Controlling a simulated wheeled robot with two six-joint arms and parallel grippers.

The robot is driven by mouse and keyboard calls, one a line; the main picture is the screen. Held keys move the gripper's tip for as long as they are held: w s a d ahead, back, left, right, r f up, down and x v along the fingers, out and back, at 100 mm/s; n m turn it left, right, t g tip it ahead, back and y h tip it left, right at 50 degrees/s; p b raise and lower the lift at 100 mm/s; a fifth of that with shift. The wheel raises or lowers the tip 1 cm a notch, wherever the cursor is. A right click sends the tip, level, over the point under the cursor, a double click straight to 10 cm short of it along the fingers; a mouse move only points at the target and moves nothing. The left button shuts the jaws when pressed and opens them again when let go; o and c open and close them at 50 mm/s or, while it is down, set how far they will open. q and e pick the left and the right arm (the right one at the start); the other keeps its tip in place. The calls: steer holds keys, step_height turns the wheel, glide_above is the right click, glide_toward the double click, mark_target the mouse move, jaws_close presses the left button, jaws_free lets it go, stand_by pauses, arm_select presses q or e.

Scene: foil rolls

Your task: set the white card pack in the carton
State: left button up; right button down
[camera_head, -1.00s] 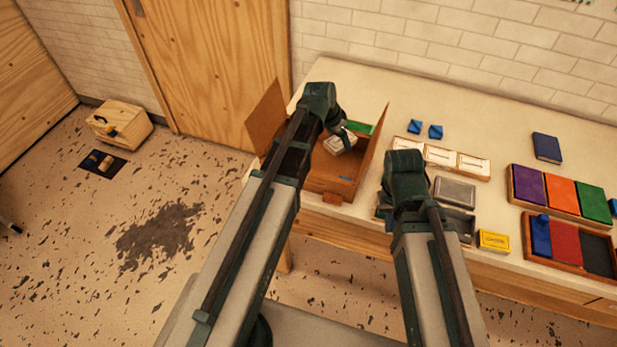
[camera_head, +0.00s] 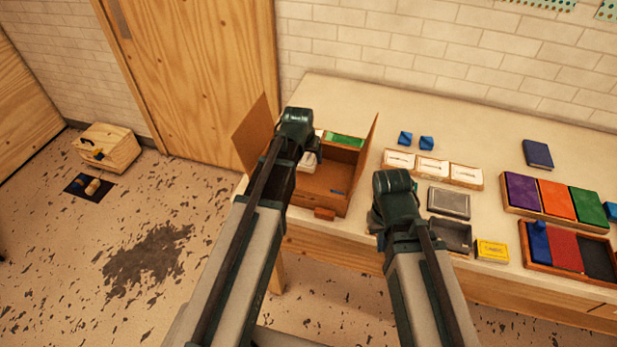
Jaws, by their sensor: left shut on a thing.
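The open brown carton (camera_head: 326,200) stands at the table's left end, its side flaps spread. A green item (camera_head: 344,140) shows at its back wall. The white card pack (camera_head: 308,164) is at the carton's left inside, partly hidden by my left arm. My left gripper (camera_head: 314,150) is over the carton's left part and shut on the pack; its fingers are mostly hidden. I cannot tell whether the pack touches the carton floor.
A tray of white packs (camera_head: 432,168) and two blue pieces (camera_head: 405,138) lie right of the carton. A grey box (camera_head: 449,202), an open dark tin (camera_head: 452,237), a yellow box (camera_head: 492,250) and trays of coloured packs (camera_head: 552,196) stand further right. The table's back strip is clear.

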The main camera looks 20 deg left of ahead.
mark_target(309, 177)
arm_select(q)
steer(key=shift+f+b, duration=2.6)
steer(key=shift+f, duration=0.65)
steer(key=shift+f, duration=0.1)
steer(key=shift+f, duration=0.15)
steer(key=o, duration=1.4)
steer(key=shift+o, duration=0.2)
steer(key=shift+r, duration=0.2)
